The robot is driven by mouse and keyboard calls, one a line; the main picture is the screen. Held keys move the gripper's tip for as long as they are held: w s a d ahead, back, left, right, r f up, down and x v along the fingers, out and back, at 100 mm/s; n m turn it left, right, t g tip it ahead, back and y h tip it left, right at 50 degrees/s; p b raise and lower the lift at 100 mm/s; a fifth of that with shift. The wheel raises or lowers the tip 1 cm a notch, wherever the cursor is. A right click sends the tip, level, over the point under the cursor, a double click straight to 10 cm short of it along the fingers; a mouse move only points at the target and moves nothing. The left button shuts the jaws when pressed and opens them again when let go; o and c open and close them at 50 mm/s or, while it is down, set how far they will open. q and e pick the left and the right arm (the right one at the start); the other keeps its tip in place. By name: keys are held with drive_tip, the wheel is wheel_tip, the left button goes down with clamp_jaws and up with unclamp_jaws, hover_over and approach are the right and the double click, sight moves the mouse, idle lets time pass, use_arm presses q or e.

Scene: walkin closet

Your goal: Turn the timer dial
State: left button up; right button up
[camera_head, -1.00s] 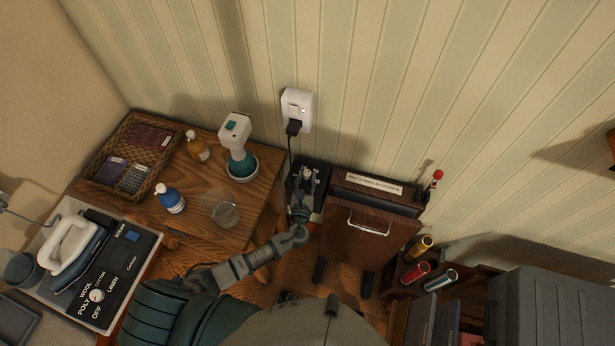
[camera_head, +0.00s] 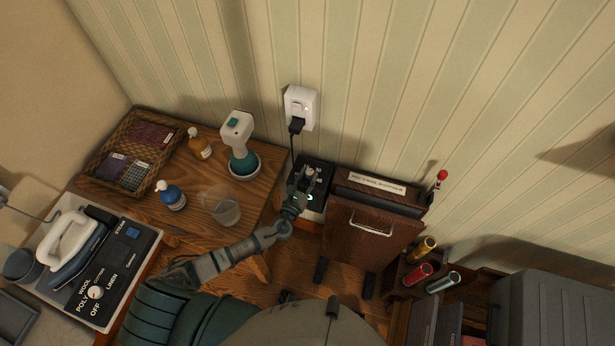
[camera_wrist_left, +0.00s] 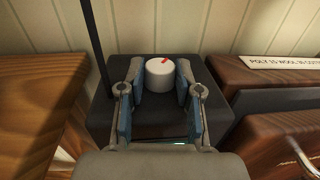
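The timer dial (camera_wrist_left: 160,74) is a white round knob with a red mark, on top of a dark box (camera_wrist_left: 103,117) in the left wrist view. In the head view the dial (camera_head: 309,171) shows small on the black box (camera_head: 322,170) by the wall. My left gripper (camera_wrist_left: 160,88) is open, with one finger on each side of the dial; whether the fingertips touch it I cannot tell. In the head view the left gripper (camera_head: 306,182) is over the box, and a small green glow shows beside it. My right gripper is not in view.
A wooden table (camera_head: 190,222) with bottles and a wicker basket (camera_head: 104,187) stands left of the box. A wooden cabinet (camera_head: 352,247) with a handle stands close on its right. A black cord runs from the wall plug (camera_head: 298,125) down behind the box.

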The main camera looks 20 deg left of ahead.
use_arm(q)
drive_tip(key=o, duration=0.4)
drive_tip(key=shift+o, duration=0.2)
drive_tip(key=shift+s, duration=0.1)
drive_tip(key=s+a, duration=0.1)
drive_tip(key=s, duration=1)
drive_tip(key=shift+s+a, duration=0.3)
drive_tip(key=shift+s, duration=0.05)
drive_tip(key=shift+f, duration=0.15)
